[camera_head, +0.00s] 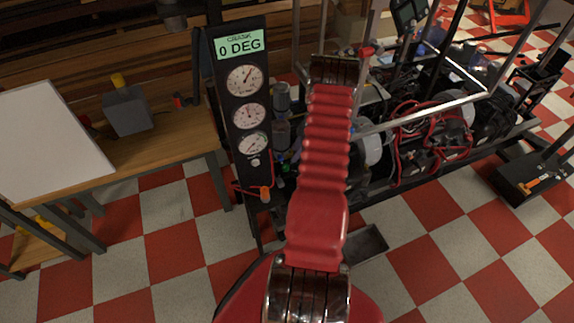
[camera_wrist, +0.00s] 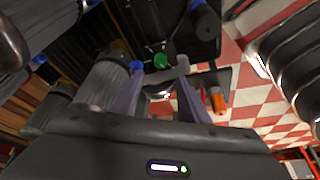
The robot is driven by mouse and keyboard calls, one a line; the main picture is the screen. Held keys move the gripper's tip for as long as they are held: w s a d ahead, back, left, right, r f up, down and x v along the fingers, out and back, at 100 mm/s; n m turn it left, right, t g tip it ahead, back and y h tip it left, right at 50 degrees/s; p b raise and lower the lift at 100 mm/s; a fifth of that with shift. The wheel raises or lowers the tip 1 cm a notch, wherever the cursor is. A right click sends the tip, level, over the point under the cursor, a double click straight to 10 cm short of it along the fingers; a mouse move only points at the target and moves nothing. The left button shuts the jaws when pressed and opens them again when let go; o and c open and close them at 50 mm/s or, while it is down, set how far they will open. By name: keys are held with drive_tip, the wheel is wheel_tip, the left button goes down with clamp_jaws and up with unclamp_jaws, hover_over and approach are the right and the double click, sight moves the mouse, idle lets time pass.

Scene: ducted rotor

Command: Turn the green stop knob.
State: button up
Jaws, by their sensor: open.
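The green stop knob (camera_wrist: 161,60) shows in the wrist view as a small round green piece on a dark surface. My gripper (camera_wrist: 161,72) is in the lower middle of that view, its two purple-grey fingers spread apart. The knob appears between the fingertips in the picture; how far beyond them it lies I cannot tell. I see no contact, and nothing is held. In the head view my red arm reaches forward and hides the gripper. I cannot make out the knob with certainty there.
A blue knob (camera_wrist: 136,67) and an orange handle (camera_wrist: 217,100) flank the green knob. A workbench (camera_head: 170,147) is further left; engine machinery (camera_head: 425,140) fills the right.

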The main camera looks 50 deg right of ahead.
sight(286, 166)
drive_tip(key=x, duration=1)
drive_tip(key=shift+f, duration=0.1)
drive_tip(key=shift+c, duration=0.3)
drive_tip(key=c, duration=1)
drive_tip(key=shift+a+m, duration=0.1)
drive_tip(key=shift+m, duration=0.3)
drive_tip(key=m+h, duration=0.1)
drive_tip(key=m, duration=0.1)
drive_tip(key=m+h, duration=0.1)
drive_tip(key=m, duration=0.2)
drive_tip(key=shift+a+t, duration=0.1)
drive_tip(key=shift+t, duration=0.3)
drive_tip(key=shift+a+m+h, duration=0.1)
drive_tip(key=shift+m+h, duration=0.9)
drive_tip(key=shift+m, duration=1.7)
